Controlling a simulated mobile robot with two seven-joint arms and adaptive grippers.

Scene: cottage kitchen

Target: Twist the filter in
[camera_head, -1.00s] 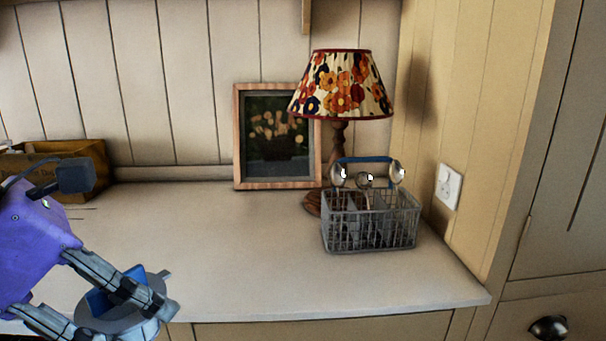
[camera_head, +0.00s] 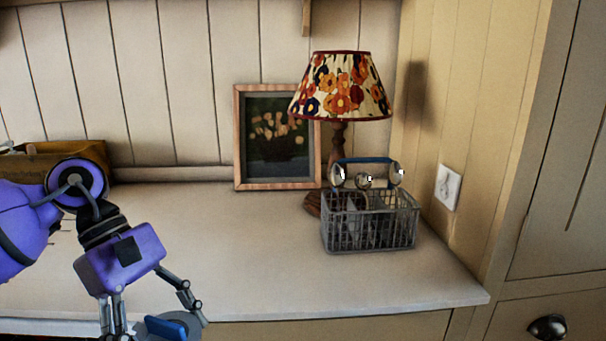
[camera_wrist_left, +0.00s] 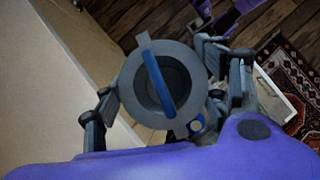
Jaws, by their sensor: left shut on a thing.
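The filter is a grey round part with a wide rim and a blue bar handle across its hollow middle. In the head view its blue handle (camera_head: 168,327) shows at the bottom edge, by the counter's front edge; the rest is cut off. The left wrist view shows the filter's grey rim (camera_wrist_left: 134,84) whole, between my fingers. My left gripper (camera_head: 155,322) points down and is shut on the filter, one finger on each side. In the left wrist view the filter overlaps the counter edge and the floor. No seat for the filter is recognisable. My right gripper is not clearly seen.
The white counter (camera_head: 240,255) is clear in the middle. A wire basket with ladles (camera_head: 370,225), a flowered lamp (camera_head: 340,88) and a picture frame (camera_head: 238,140) stand at the back and right. A box (camera_head: 35,160) is behind my arm. A patterned rug (camera_wrist_left: 298,65) lies on the floor.

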